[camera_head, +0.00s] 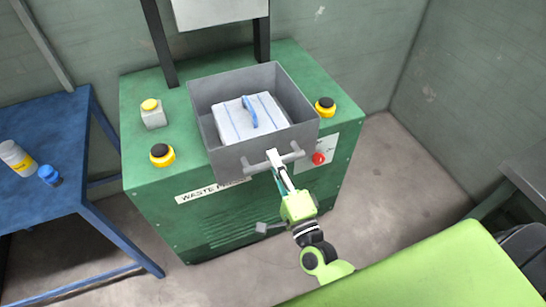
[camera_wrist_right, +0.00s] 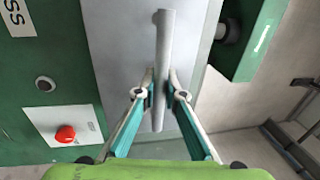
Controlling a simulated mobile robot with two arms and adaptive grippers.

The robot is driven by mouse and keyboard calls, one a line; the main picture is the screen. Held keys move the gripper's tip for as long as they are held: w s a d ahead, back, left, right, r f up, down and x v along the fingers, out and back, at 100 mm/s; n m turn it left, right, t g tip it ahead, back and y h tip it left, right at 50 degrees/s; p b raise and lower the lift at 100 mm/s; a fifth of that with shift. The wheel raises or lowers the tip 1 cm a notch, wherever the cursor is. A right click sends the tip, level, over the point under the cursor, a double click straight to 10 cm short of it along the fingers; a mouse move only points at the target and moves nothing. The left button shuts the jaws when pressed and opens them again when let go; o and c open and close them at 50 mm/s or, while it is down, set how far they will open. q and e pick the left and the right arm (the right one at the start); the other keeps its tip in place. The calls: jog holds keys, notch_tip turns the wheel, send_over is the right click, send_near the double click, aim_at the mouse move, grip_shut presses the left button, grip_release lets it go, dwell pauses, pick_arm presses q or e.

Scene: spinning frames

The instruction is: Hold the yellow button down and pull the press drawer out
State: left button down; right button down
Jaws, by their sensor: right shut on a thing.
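The green waste press (camera_head: 290,60) stands in the middle of the head view. Its grey press drawer (camera_head: 203,115) is open at the top and its front juts past the press's front edge. A white bale with blue straps (camera_head: 237,125) lies in it. My right gripper (camera_head: 274,160) is shut on the drawer's bar handle (camera_head: 293,154). In the right wrist view the fingers pinch the grey bar from both sides. The yellow button (camera_head: 150,104) sits on a small grey box at the left of the press top, with nothing touching it. My left gripper is not in view.
Black-topped yellow knobs stand at the left front (camera_head: 162,155) and right (camera_head: 325,107) of the press. A red button (camera_head: 318,158) is on the front panel. A blue table (camera_head: 60,125) with bottles is at left.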

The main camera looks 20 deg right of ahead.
jog(key=c, duration=2.1)
grip_release()
jog(key=s+f, duration=0.2)
jog(key=s, duration=1)
jog(key=shift+d+f, duration=0.15)
jog(key=shift+d, duration=0.05)
jog(key=shift+w, duration=0.1)
